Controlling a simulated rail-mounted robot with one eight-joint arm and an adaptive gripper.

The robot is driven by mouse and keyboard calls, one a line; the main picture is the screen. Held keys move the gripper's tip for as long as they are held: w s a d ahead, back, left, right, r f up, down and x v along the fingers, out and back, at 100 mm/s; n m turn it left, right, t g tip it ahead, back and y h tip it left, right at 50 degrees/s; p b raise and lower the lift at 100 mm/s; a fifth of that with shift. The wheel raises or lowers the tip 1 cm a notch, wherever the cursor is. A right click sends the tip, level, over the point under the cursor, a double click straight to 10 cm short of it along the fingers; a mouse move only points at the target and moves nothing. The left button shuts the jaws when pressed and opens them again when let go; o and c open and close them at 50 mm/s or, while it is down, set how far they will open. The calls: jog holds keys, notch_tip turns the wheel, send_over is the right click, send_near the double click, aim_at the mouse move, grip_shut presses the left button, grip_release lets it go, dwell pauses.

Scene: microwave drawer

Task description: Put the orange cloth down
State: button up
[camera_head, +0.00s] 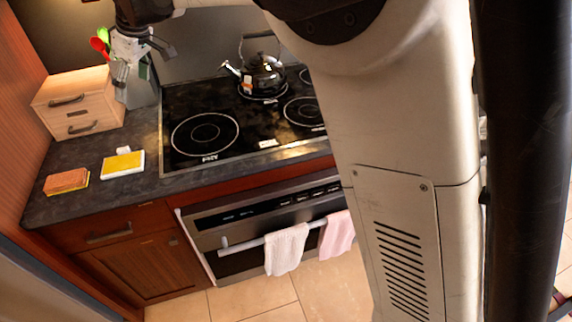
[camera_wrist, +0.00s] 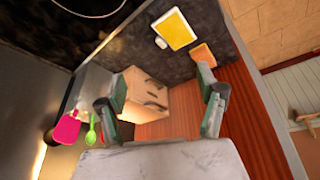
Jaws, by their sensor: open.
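The orange cloth (camera_head: 67,181) looks like a small, flat, folded block. It lies on the dark counter near its front left corner. In the wrist view the orange cloth (camera_wrist: 203,54) shows beyond the right finger, apart from it. My gripper (camera_head: 141,62) is in the air at the upper left of the head view, above the back of the counter. In the wrist view my gripper (camera_wrist: 163,103) has its two fingers wide apart with nothing held between them. The cloth is well away from the gripper.
A yellow-and-white block (camera_head: 123,164) lies right of the cloth. A wooden two-drawer box (camera_head: 78,103) stands behind. A utensil holder (camera_head: 140,92), a cooktop (camera_head: 205,134) and a kettle (camera_head: 263,75) are further right. Towels hang on the oven handle (camera_head: 255,242).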

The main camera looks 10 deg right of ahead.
jog(key=s+d+r+m+t, duration=0.15)
jog(key=s+d, duration=0.25)
jog(key=d, duration=0.5)
jog(key=s+d+r+m+h, duration=0.1)
jog(key=s+d+r+m, duration=0.2)
jog(key=d, duration=0.6)
jog(key=s+d+m+t, duration=0.1)
jog(key=s+d+m, duration=0.1)
jog(key=s+d, duration=0.5)
jog(key=s+d+f+m+t+h, duration=0.1)
jog(key=s+d+f+m, duration=0.2)
jog(key=s+d, duration=0.6)
jog(key=s+d+f+m+t+h, duration=0.1)
jog(key=s+d+f+m+h, duration=0.1)
jog(key=s+d+f+m, duration=0.2)
jog(key=s+d+f, duration=0.3)
jog(key=s+d, duration=0.2)
jog(key=d, duration=0.2)
jog(key=shift+d+f+t, duration=0.15)
jog(key=shift+f+t, duration=0.2)
jog(key=shift+f, duration=0.05)
jog(key=shift+m, duration=0.25)
notch_tip(320, 180, down, 3)
jog(key=b, duration=0.2)
jog(key=shift+r+b, duration=0.2)
jog(key=shift+b, duration=0.1)
jog(key=shift+o, duration=0.6)
jog(key=shift+r, duration=0.1)
